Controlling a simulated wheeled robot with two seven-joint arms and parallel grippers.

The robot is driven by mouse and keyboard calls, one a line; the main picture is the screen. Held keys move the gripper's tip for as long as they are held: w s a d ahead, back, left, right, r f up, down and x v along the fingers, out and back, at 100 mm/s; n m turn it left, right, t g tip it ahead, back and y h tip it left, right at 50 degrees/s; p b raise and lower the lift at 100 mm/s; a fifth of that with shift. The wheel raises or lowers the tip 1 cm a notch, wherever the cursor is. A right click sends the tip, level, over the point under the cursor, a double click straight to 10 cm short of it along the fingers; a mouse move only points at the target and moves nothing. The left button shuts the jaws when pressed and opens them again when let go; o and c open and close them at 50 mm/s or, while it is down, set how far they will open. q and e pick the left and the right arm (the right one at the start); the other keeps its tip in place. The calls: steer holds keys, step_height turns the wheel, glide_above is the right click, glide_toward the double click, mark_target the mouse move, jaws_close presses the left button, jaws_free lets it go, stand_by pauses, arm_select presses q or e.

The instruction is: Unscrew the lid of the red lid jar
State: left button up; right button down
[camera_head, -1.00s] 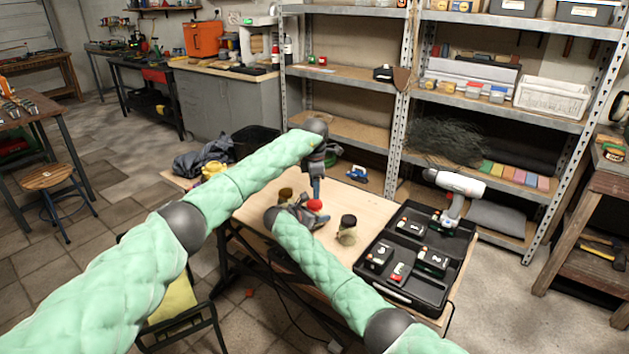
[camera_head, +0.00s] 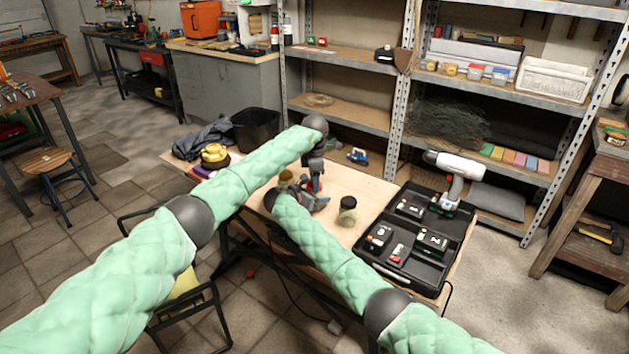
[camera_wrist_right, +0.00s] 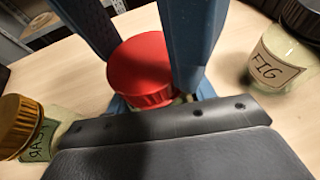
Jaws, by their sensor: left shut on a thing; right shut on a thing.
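The red lid jar stands on the table; its round red lid (camera_wrist_right: 142,68) is clear in the right wrist view, and its body is mostly hidden. My right gripper (camera_head: 308,203) is shut on the jar's body, low down, with blue finger parts beside it. My left gripper (camera_head: 315,184) comes from above. Its two blue fingers (camera_wrist_right: 145,45) stand on either side of the lid, shut on it. In the head view the grippers cover nearly all of the jar, with a little red showing.
A dark-lidded jar labelled FIG (camera_wrist_right: 277,62) stands to the right, also in the head view (camera_head: 347,211). A gold-lidded jar (camera_wrist_right: 22,125) stands close on the left. An open black tool case (camera_head: 415,240) and a drill (camera_head: 452,178) occupy the table's right side.

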arm_select(q)
steer(key=n, duration=0.4)
steer(key=shift+r+n, duration=0.1)
steer(key=shift+n, duration=0.3)
steer(key=n, duration=1.2)
steer(key=o, duration=1.1)
steer(key=shift+r, duration=2.25)
arm_select(e)
steer(key=shift+c, duration=2.3)
jaws_free()
